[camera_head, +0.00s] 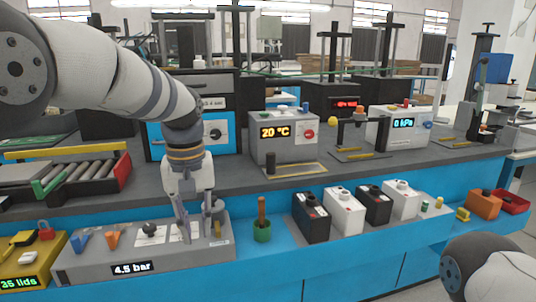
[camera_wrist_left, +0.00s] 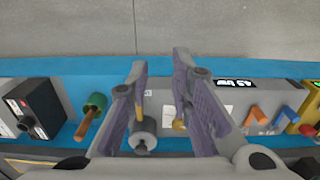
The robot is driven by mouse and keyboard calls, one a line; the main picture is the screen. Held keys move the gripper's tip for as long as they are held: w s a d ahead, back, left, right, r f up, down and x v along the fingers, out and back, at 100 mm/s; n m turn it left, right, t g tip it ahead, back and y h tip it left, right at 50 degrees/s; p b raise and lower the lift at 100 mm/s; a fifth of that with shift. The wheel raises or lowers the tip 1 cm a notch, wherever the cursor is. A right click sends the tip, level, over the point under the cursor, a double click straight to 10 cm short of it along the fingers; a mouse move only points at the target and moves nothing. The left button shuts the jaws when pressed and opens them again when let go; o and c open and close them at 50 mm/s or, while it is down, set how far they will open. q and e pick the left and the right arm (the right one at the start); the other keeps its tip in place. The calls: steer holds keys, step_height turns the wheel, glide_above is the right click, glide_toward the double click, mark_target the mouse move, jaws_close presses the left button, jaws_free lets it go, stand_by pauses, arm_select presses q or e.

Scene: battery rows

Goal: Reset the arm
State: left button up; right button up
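My left gripper (camera_head: 196,230) hangs pointing down over the grey panel marked 4.5 bar (camera_head: 90,262). Its two fingers stand apart with a clear gap, and nothing is held between them. The left wrist view also shows the open fingers of this gripper (camera_wrist_left: 160,75). A round grey knob (camera_wrist_left: 143,130) and a small yellow part (camera_wrist_left: 179,123) of the panel show between and beneath the fingers. Whether a finger touches the panel cannot be told. A white link of my right arm (camera_head: 490,272) shows at the lower right, but its gripper is out of view.
A green cup with a brown handle (camera_head: 262,225) stands just right of the panel. Black and white batteries (camera_head: 345,210) stand in a row farther right. A yellow box (camera_head: 30,262) is at the left. A 20 °C device (camera_head: 285,140) and a roller tray (camera_head: 95,172) stand behind.

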arm_select(q)
steer(key=s+a+f, duration=0.1)
steer(key=s+f, duration=0.2)
steer(key=f, duration=0.5)
steer(key=s+a+f+m+g, duration=0.15)
steer(key=s+f, duration=0.25)
steer(key=f, duration=0.4)
steer(key=s+a+f+n, duration=0.1)
steer(key=s+a+f, duration=0.15)
steer(key=f, duration=0.65)
steer(key=s+a+f+m, duration=0.1)
steer(key=s+f, duration=0.3)
steer(key=s, duration=0.4)
steer(key=s+f, duration=0.4)
steer(key=s, duration=0.4)
steer(key=s+a+r+m+g, duration=0.1)
steer(key=s+a, duration=0.1)
steer(key=s, duration=1.6)
arm_select(e)
steer(key=shift+w, duration=0.45)
